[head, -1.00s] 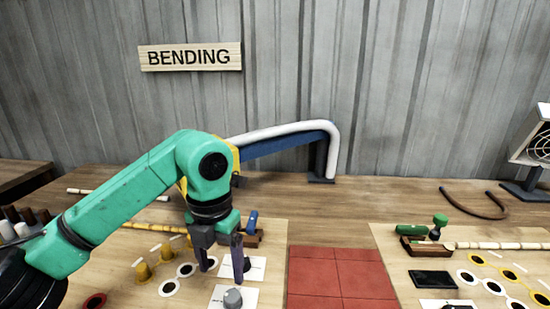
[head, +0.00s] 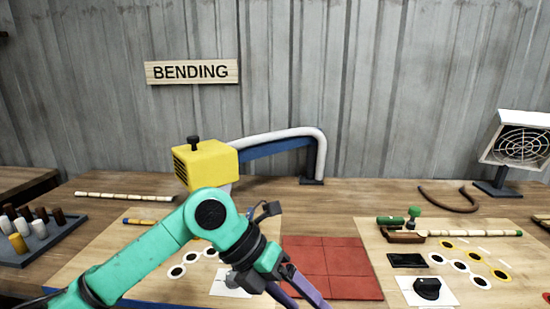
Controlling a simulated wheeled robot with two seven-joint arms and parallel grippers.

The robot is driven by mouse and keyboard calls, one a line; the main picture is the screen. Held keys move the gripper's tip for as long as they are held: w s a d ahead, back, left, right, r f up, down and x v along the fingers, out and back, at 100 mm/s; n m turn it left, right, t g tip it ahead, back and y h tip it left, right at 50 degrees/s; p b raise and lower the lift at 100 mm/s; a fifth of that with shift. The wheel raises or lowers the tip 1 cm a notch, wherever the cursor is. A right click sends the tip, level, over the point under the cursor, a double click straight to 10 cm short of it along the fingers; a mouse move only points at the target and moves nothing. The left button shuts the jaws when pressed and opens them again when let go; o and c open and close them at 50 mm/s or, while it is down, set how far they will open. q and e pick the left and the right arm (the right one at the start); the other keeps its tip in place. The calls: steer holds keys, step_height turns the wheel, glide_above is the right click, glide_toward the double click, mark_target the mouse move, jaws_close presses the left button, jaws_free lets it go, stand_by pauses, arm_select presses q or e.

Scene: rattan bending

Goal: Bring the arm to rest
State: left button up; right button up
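My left arm is green and comes in from the bottom left. Its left gripper (head: 308,300) is at the bottom centre, in front of the red mat (head: 335,262). Its two purple-grey fingers point down and to the right and are spread apart. I see nothing between them, but their tips reach the bottom edge of the view. A white card (head: 228,289) lies just left of the gripper, partly hidden by it. My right gripper is not in view.
Behind the arm stand a yellow box (head: 205,163) and a white tube on a blue former (head: 275,149). A peg tray (head: 62,247) is at the left. A board (head: 385,285) at the right holds a black knob (head: 428,288), rings and a green-handled tool. A curved rattan piece (head: 450,203) lies behind.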

arm_select(q)
steer(key=s+d+r+n+h, duration=0.25)
steer(key=d+r+h, duration=0.45)
steer(key=r+h, duration=0.45)
steer(key=w+a+r+n+t, duration=0.5)
steer(key=w+a+n+t, duration=0.45)
steer(key=n+t, duration=0.5)
steer(key=w+a+f+n+t+y, duration=0.75)
steer(key=a+n+y, duration=0.35)
steer(key=n+y, duration=0.3)
steer(key=s+a+f+n+g+y, duration=0.1)
steer(key=a+f+n+g+y, duration=0.2)
steer(key=f, duration=0.4)
steer(key=s+a+f+n+g+y, duration=0.1)
steer(key=a+f+n+g, duration=0.15)
steer(key=a+f, duration=0.4)
steer(key=s+a+f+n+g+y, duration=0.1)
steer(key=s+a+f+n+g, duration=0.1)
steer(key=s+f+g, duration=0.7)
steer(key=s+a+f+n+g, duration=0.2)
steer(key=s+f+g, duration=0.1)
steer(key=s+f, duration=1)
step_height(320, 180, down, 24)
steer(key=s+f+g, duration=0.1)
steer(key=s, duration=0.1)
steer(key=s+a+f+g, duration=0.1)
steer(key=s+a+f, duration=0.2)
steer(key=s+f, duration=1)
steer(key=s, duration=0.3)
